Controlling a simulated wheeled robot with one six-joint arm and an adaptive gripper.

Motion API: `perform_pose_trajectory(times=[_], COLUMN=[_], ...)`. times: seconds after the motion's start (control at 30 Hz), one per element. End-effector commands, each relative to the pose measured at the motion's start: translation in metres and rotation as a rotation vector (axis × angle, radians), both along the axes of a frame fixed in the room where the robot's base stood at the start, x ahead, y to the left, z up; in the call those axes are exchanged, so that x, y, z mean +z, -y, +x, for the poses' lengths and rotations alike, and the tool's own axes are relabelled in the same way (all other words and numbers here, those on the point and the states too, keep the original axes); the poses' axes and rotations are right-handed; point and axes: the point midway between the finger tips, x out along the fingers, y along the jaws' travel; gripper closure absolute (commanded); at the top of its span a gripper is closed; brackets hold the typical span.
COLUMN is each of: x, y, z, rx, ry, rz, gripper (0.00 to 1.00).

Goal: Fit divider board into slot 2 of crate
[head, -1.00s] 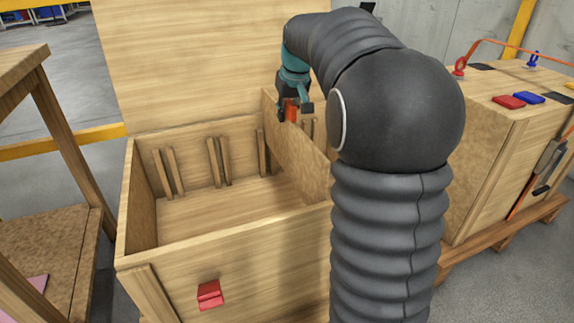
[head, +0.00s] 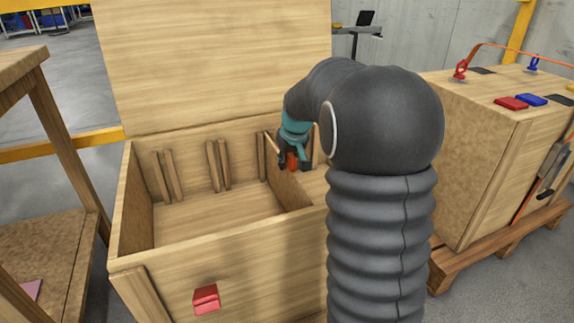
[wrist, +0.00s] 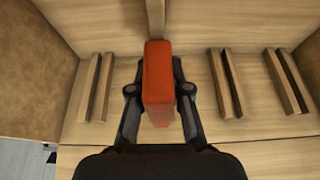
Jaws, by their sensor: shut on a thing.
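The wooden crate (head: 205,247) stands open with its lid raised. Pairs of upright strips form slots along its back wall, such as a left pair (head: 168,176) and a middle pair (head: 218,164). The divider board (head: 288,190) stands upright inside the right part of the crate, at or near the third pair from the left. My gripper (head: 292,161) is shut on the board's orange grip (wrist: 158,85), low inside the crate. In the wrist view the board (wrist: 155,18) shows edge-on beyond the grip. Its lower edge and seating are hidden.
A wooden table (head: 60,235) stands close at the left. A closed crate (head: 480,150) on a pallet, with red and blue pieces on top, stands at the right. The crate's left interior is empty. My arm hides its right front.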

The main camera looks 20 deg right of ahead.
Motion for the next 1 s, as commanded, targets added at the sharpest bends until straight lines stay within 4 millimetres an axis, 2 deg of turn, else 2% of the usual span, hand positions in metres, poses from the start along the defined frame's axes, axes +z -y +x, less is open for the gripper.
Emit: perform_pose_trajectory(times=[0.07, 0.4, 0.43, 0.5, 0.53, 0.83, 1.0], x=[-0.006, -0.008, -0.009, -0.008, -0.008, -0.007, 0.007], y=[0.0, 0.0, 0.0, 0.0, 0.0, 0.0, 0.0], z=[0.001, 0.001, 0.0, 0.0, 0.0, 0.0, -0.004], rx=[0.0, 0.0, 0.0, 0.0, 0.0, 0.0, -0.001], ry=[0.004, 0.004, 0.002, 0.002, 0.002, 0.002, 0.005], rz=[-0.001, -0.001, -0.001, -0.001, -0.001, -0.001, -0.002], gripper=[1.0, 1.0, 0.8, 0.63, 0.58, 0.58, 0.58])
